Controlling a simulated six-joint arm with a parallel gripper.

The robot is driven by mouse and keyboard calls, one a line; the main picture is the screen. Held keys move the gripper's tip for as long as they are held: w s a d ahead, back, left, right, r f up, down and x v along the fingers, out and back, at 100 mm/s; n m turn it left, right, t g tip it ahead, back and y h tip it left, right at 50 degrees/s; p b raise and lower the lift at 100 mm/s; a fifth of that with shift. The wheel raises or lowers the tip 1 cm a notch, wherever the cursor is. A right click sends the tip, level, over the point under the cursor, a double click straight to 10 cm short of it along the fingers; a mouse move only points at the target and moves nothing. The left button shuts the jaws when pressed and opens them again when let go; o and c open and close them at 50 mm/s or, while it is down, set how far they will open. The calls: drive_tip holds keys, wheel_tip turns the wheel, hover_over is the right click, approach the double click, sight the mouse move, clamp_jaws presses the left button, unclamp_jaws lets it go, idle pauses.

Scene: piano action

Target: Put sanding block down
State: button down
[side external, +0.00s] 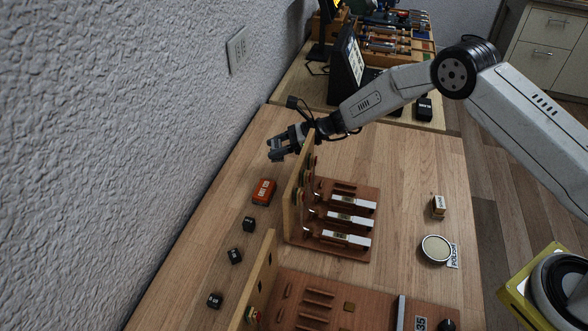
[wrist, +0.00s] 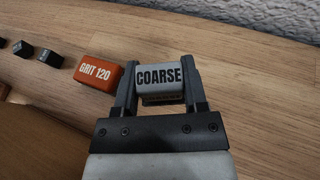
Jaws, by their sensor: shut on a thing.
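A grey sanding block (wrist: 160,78) with the word COARSE on it is between the two fingers of my gripper (wrist: 160,85) in the wrist view. My gripper is shut on it, with one finger on each side. In the side view my gripper (side external: 279,150) is at the far left part of the wooden table (side external: 410,160), near the textured wall, beyond the upright wooden panel. How far the block is above the table top, or whether it touches it, I cannot tell. An orange block marked GRIT 120 (wrist: 100,71) lies just left of the grey block; it also shows in the side view (side external: 263,191).
Small black blocks (side external: 249,224) lie in a row along the wall side. A piano action model (side external: 335,185) with an upright panel (side external: 295,200) stands close to my gripper. A round tin (side external: 436,249) and a small box (side external: 438,206) are at the right. Bare table lies beyond the orange block.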

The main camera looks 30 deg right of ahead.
sight(277, 158)
drive_tip(key=shift+f, duration=1.85)
drive_tip(key=shift+f, duration=0.1)
drive_tip(key=shift+c, duration=2)
unclamp_jaws()
drive_tip(key=v, duration=1.2)
drive_tip(key=shift+r, duration=0.2)
